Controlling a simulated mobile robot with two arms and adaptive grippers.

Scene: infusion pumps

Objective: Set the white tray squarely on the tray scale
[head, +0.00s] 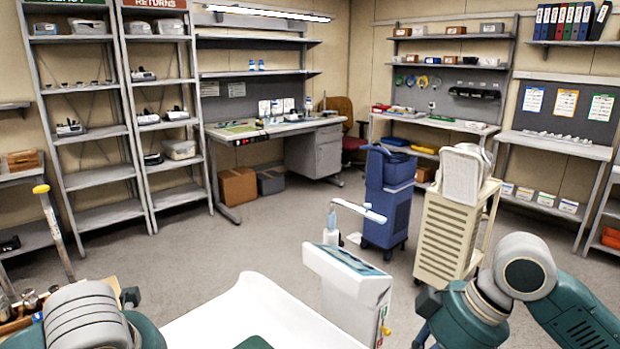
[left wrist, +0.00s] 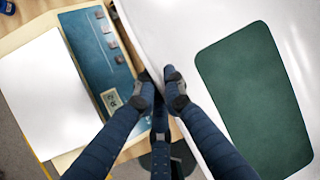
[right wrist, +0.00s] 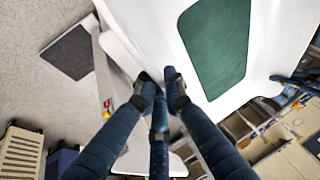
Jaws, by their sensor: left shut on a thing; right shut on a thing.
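The white tray (head: 230,310) is at the bottom of the head view, partly cut off, with a dark green rectangle on its inside (left wrist: 255,100). My left gripper (left wrist: 162,88) is shut on one edge of the tray in the left wrist view. My right gripper (right wrist: 160,88) is shut on another edge in the right wrist view. Both hands are out of sight in the head view. I cannot surely identify the tray scale. I cannot tell whether the tray touches anything below.
A white cabinet with a teal top (head: 350,268) stands just beyond the tray. A blue cart (head: 388,200) and beige cart (head: 445,235) stand farther back. A dark square plate (right wrist: 70,52) lies beside the tray. Floor is clear toward the shelves.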

